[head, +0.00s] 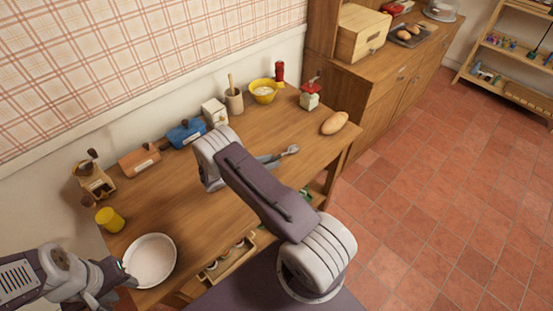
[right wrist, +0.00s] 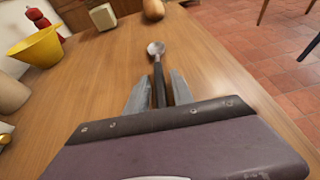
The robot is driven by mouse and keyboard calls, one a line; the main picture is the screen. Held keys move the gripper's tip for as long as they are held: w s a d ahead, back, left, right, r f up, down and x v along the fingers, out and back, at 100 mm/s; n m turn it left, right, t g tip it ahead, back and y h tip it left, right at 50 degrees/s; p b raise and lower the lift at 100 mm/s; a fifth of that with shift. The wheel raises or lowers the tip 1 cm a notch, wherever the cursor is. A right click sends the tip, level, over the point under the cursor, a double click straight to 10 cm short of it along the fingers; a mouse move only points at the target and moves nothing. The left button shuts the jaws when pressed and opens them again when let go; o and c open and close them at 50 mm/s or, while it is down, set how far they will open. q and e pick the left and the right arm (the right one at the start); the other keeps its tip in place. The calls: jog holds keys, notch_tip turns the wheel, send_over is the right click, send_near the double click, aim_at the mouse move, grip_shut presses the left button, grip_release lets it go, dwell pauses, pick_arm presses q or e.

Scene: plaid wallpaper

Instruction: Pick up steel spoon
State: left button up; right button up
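The steel spoon (head: 291,150) lies on the wooden table (head: 180,215); in the right wrist view its rounded metal end (right wrist: 155,48) points away from me and its dark handle (right wrist: 158,83) runs back towards my wrist. My right gripper (right wrist: 158,92) is open, with one finger on each side of the handle and a gap showing on both sides.
A yellow bowl (head: 263,91), a red-topped jar (head: 310,96) and a bread loaf (head: 334,123) stand beyond the spoon. A blue box (head: 186,133), an orange-brown box (head: 139,159) and a yellow cup (head: 110,220) line the left. Table around the spoon is clear.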

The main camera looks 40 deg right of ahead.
grip_shut()
jog(key=shift+r, duration=0.25)
notch_tip(320, 180, up, 4)
jog(key=shift+s+d+r, duration=0.1)
jog(key=shift+s+d, duration=0.05)
jog(key=s+d+r, duration=0.6)
jog(key=s+d, duration=0.1)
jog(key=s, duration=0.1)
jog(key=shift+s+r, duration=0.15)
jog(key=shift+s, duration=0.25)
